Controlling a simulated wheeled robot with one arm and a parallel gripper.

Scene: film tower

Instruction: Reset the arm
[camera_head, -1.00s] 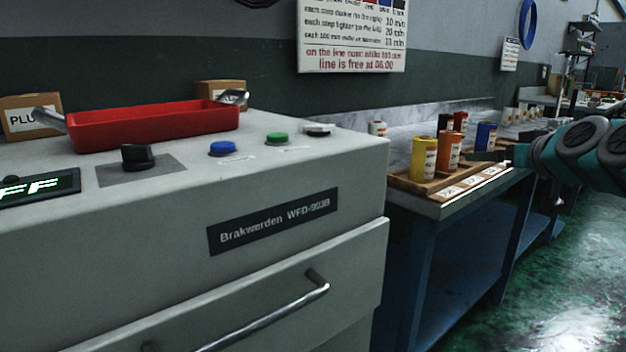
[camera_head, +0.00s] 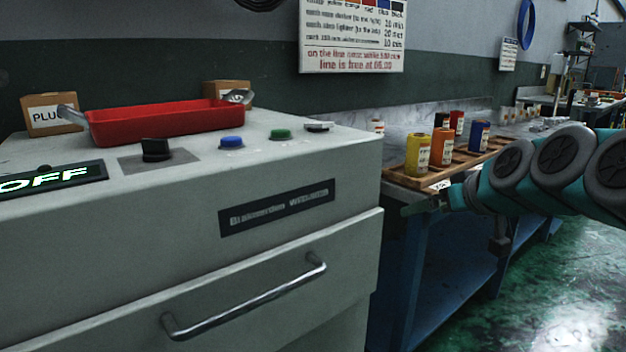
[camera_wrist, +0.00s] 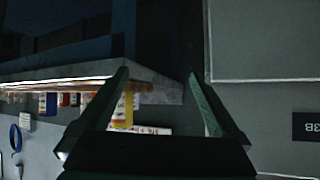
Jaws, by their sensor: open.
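My arm (camera_head: 545,170) reaches in from the right in the head view, with my gripper (camera_head: 408,210) at its left end, in front of the workbench edge and close to the right side of the grey machine. In the wrist view my gripper (camera_wrist: 160,90) shows two green fingers spread apart with nothing between them. The wrist picture is turned, with the bench and bottles beyond the left finger and the machine's front at the right.
The grey machine (camera_head: 300,255) has a drawer handle (camera_head: 245,300), a red tray (camera_head: 165,124) and buttons on top. On the blue workbench (camera_head: 440,285) a wooden rack (camera_head: 410,181) holds yellow (camera_head: 417,157), orange (camera_head: 442,148) and other bottles. Green floor (camera_head: 560,290) lies open at the right.

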